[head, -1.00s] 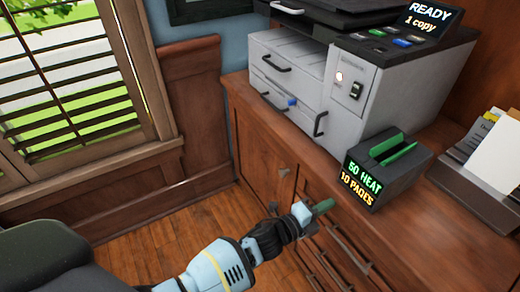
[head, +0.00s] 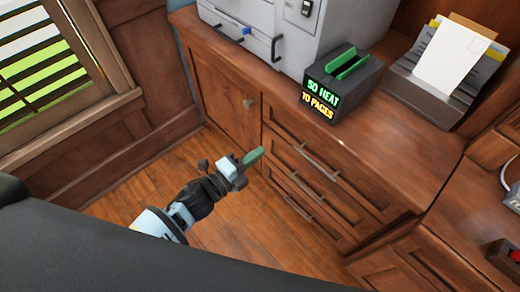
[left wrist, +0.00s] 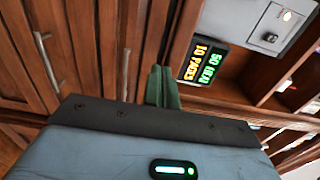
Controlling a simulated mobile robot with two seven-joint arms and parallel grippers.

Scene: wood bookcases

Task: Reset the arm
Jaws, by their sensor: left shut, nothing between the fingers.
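My left gripper (head: 252,156) has green fingers that are shut with nothing between them. In the head view it is in front of the wooden cabinet, below the counter top and over the floor, apart from the drawers. In the left wrist view its green fingers (left wrist: 161,87) point up, pressed together, with cabinet drawers behind them. My left arm (head: 190,200) comes in from the lower left, partly hidden by a dark part of my body. My right gripper is not in view.
A dark box with a lit "50 HEAT 10 PAGES" sign (head: 322,99) stands on the wooden counter (head: 385,150), beside a grey printer (head: 245,15) and a paper holder (head: 425,95). Drawers (head: 305,170) line the cabinet front. Floor (head: 125,200) is clear at left.

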